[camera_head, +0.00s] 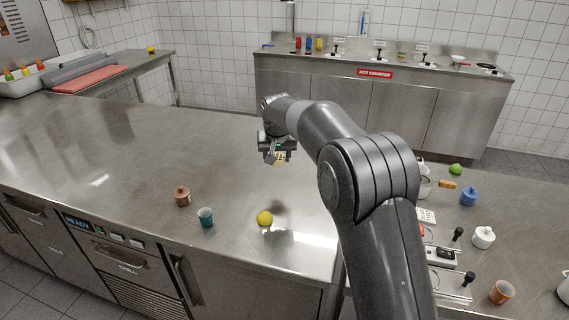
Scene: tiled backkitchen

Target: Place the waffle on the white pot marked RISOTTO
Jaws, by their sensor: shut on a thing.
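My gripper (279,160) hangs above the far part of the steel worktop, left of my arm. It is shut on a small pale-tan piece that looks like the waffle (281,157), mostly hidden by the fingers. A white pot (425,187) shows partly behind my arm on the right-hand counter. A small white sign (427,215) stands near it, partly covered, and its lettering is too small to read surely.
The back hot counter (375,100) stands apart across the floor.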

